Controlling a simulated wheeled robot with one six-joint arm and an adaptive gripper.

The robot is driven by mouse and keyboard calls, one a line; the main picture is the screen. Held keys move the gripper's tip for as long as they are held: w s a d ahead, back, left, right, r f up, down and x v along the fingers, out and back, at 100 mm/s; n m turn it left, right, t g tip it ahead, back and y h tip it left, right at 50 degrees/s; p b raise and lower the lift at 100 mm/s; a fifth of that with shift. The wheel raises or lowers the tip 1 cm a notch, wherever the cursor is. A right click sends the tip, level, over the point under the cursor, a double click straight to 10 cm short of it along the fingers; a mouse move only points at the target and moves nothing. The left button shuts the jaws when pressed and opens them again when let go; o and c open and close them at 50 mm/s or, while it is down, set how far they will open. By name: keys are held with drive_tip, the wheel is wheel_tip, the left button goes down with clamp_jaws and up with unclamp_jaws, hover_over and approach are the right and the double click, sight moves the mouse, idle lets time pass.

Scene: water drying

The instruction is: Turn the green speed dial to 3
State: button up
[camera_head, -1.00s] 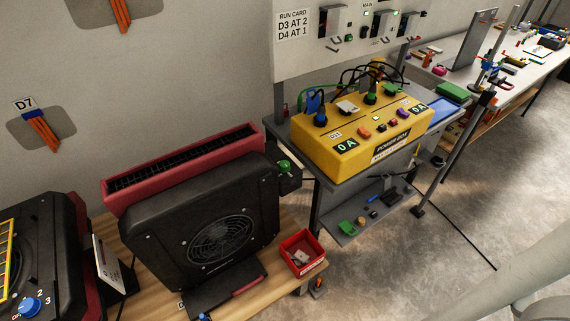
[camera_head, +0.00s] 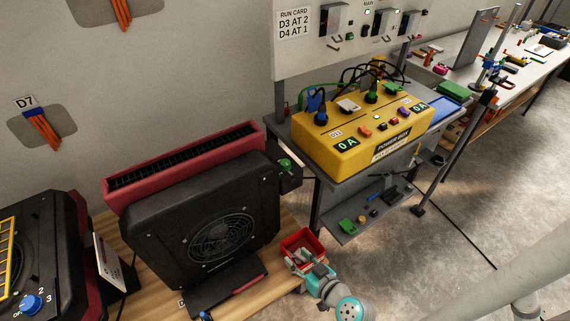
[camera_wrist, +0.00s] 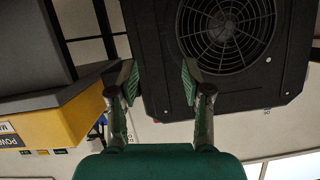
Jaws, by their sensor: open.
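The green speed dial (camera_head: 285,164) sits on a small black box at the right side of the black and red blower (camera_head: 190,215). It is small here and I cannot read its setting. I cannot make it out in the wrist view. My gripper (camera_head: 305,266) is in front of the blower's lower right corner, over the red bin, below and apart from the dial. In the wrist view my gripper (camera_wrist: 154,82) is open with nothing between its fingers, and the blower's round grille (camera_wrist: 228,30) lies beyond it.
The red bin (camera_head: 302,240) stands on the wooden bench beside the blower. The yellow power box (camera_head: 350,160) with cables stands on a grey table to the right. A second blower with a blue dial (camera_head: 31,304) is at lower left.

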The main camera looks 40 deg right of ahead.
drive_tip(key=w+d+r+n+t+y, duration=0.1)
drive_tip(key=w+d+r+t, duration=0.1)
drive_tip(key=w+d+r, duration=0.4)
drive_tip(key=n+t+y, duration=0.2)
drive_tip(key=n, duration=0.1)
approach(289, 167)
drive_tip(key=w, duration=0.8)
drive_tip(key=w+a, duration=0.1)
drive_tip(key=w, duration=0.2)
drive_tip(key=shift+w+a, duration=0.1)
drive_tip(key=shift+w, duration=0.3)
drive_tip(key=shift+c, duration=0.3)
drive_tip(key=c, duration=0.8)
